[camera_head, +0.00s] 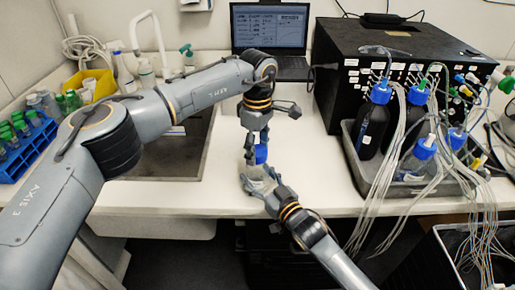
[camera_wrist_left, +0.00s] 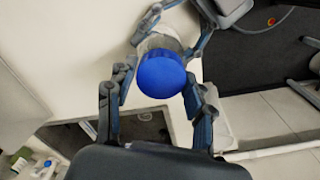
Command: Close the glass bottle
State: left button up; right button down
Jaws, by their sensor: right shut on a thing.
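A clear glass bottle (camera_head: 258,173) stands upright near the bench's front edge. Its blue cap (camera_head: 261,153) is at the top of the neck; I cannot tell how tightly it sits. My right gripper (camera_head: 260,188) is shut around the lower bottle body. My left gripper (camera_head: 257,145) points down from above, its fingers on either side of the cap. In the left wrist view the blue cap (camera_wrist_left: 161,75) lies between the left gripper's fingers (camera_wrist_left: 158,92), with a small gap at the left finger. The cap hides most of the bottle (camera_wrist_left: 160,42) there.
A grey tray (camera_head: 352,150) with blue-capped bottles and loose tubing stands at the right, before a black box (camera_head: 345,75). A sink (camera_head: 190,160) lies left of the bottle. A laptop (camera_head: 270,30) is behind. Blue tube racks (camera_head: 25,150) stand far left.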

pick_arm(q)
jog(key=shift+o, duration=1.1)
jog(key=shift+r, duration=0.1)
jog(key=shift+r, duration=2.2)
jog(key=shift+c, duration=0.4)
